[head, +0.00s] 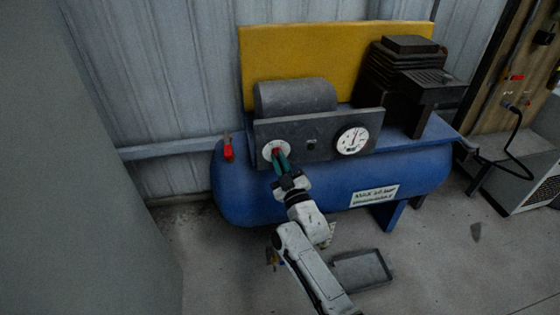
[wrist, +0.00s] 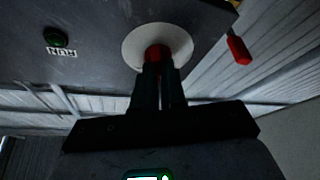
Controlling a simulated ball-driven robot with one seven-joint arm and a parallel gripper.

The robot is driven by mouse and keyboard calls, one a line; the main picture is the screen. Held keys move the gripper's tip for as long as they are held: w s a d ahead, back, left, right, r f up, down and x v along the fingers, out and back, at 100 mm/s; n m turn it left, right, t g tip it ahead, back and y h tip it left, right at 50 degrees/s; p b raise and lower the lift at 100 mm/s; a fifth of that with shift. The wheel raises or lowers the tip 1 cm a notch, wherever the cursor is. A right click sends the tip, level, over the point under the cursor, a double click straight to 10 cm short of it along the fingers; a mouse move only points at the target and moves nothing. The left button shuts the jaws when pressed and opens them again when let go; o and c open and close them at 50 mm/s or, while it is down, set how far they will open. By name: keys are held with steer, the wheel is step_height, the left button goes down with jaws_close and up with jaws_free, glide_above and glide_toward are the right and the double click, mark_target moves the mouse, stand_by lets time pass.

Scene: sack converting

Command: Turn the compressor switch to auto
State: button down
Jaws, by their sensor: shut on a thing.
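The compressor switch is a red knob on a round white plate (head: 267,151) at the left end of the grey panel (head: 330,128), above the blue tank. In the wrist view the red knob (wrist: 155,56) stands out from its white plate (wrist: 178,42). My gripper (head: 277,155) reaches the knob from the front, and its fingers (wrist: 156,76) are shut on it. The fingers hide much of the knob, and I cannot read which position it points to. No position markings on the plate can be read.
The blue tank (head: 290,192) lies below the panel, with a red-handled valve (head: 228,150) to the left. A dark tray (head: 361,268) lies on the floor beside my arm.

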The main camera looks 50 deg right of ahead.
steer(key=shift+m, duration=0.3)
steer(key=shift+a+m+g+h+p, duration=0.1)
steer(key=shift+m+g+h+p, duration=0.9)
steer(key=shift+m, duration=1.7)
steer(key=shift+m+g+h+p, duration=0.7)
steer(key=shift+m+h, duration=0.65)
steer(key=shift+m, duration=1.35)
steer(key=shift+a+m+g+h+p, duration=0.1)
steer(key=shift+m+g+h+p, duration=0.9)
steer(key=shift+m, duration=1.7)
steer(key=shift+d, duration=0.1)
steer(key=c, duration=1.2)
jaws_free()
steer(key=p+v, duration=0.1)
steer(key=v, duration=0.9)
steer(key=shift+s+a+f, duration=0.15)
steer(key=shift+a+f, duration=0.1)
steer(key=shift+f, duration=0.15)
